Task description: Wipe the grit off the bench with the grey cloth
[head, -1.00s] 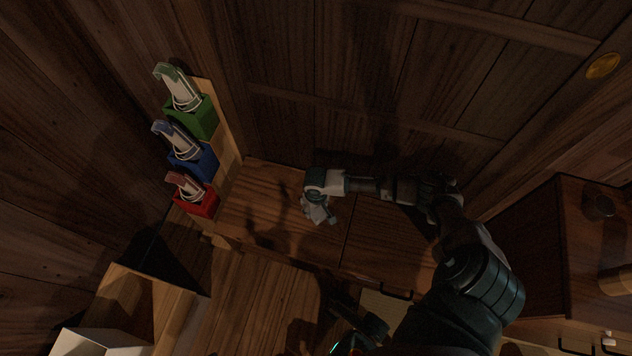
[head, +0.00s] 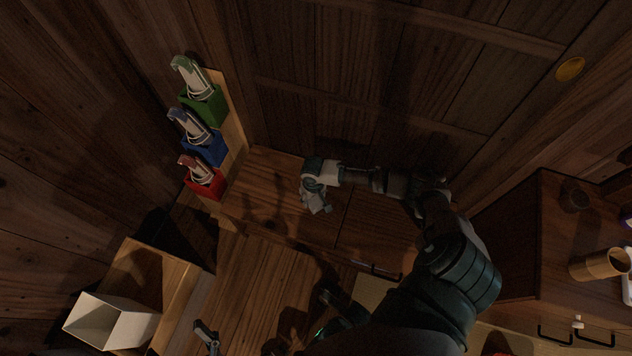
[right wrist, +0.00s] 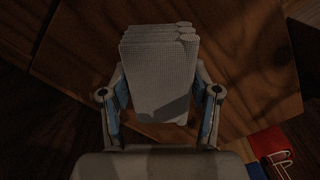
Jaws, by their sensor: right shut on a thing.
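My right gripper (head: 314,194) is shut on the grey cloth (head: 317,205) over the wooden bench (head: 268,182), left of the bench's middle. In the right wrist view the cloth (right wrist: 158,75) is a folded, layered pad between the two fingers (right wrist: 160,110). It is at or close above the bench top (right wrist: 240,65); I cannot tell whether it touches. I cannot make out grit on the dim bench, where dark shadows fall. A small grey and dark piece at the bottom edge of the head view looks like my left gripper (head: 207,336); its jaws are unclear.
Green (head: 204,106), blue (head: 207,149) and red (head: 206,184) boxes holding pale banded things line the bench's left end. An open white box (head: 100,322) stands at lower left. A wooden cabinet (head: 550,245) stands at right. A plank wall rises behind the bench.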

